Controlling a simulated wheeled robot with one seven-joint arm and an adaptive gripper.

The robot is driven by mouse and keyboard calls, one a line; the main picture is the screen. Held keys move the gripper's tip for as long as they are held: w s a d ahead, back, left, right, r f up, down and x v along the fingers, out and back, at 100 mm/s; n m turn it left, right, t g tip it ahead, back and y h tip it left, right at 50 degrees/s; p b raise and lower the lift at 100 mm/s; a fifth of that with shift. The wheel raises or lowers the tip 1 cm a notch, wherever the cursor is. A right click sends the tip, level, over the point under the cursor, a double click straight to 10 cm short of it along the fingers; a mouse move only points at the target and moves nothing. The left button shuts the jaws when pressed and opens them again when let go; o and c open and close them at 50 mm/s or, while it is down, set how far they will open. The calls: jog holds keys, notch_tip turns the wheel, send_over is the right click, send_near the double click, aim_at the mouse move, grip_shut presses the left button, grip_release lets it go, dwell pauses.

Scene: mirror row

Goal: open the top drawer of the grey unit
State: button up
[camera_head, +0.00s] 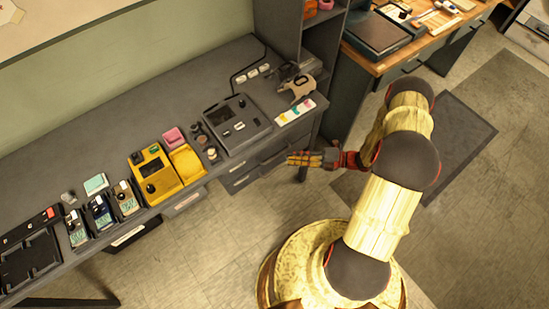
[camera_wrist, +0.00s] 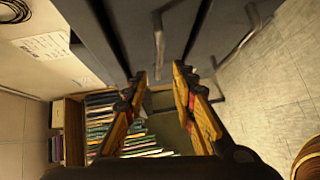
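The grey unit (camera_head: 243,177) is a drawer block under the right end of the long grey desk. Its fronts look closed in the head view. In the wrist view dark grey fronts fill the top, with one bar handle (camera_wrist: 158,38) near the middle and another handle (camera_wrist: 247,27) to the right. I cannot tell for sure which belongs to the top drawer. My gripper (camera_head: 291,159) points left at the unit, near the desk's front edge. Its yellow fingers (camera_wrist: 159,76) are apart and empty, with the middle handle ahead between their tips. Contact is not visible.
The desk (camera_head: 85,172) carries several devices, including a yellow one (camera_head: 154,175) and a dark console (camera_head: 236,124). A box of files (camera_wrist: 72,130) stands lower left in the wrist view. A wooden-topped bench (camera_head: 440,42) stands at upper right.

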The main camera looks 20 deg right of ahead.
aim_at(276, 155)
jog(key=shift+m, duration=0.5)
jog(key=b+x, duration=0.1)
jog(key=x, duration=0.6)
jog(key=shift+w+a, duration=0.1)
jog(key=shift+a, duration=0.3)
jog(key=shift+c, duration=0.5)
grip_shut()
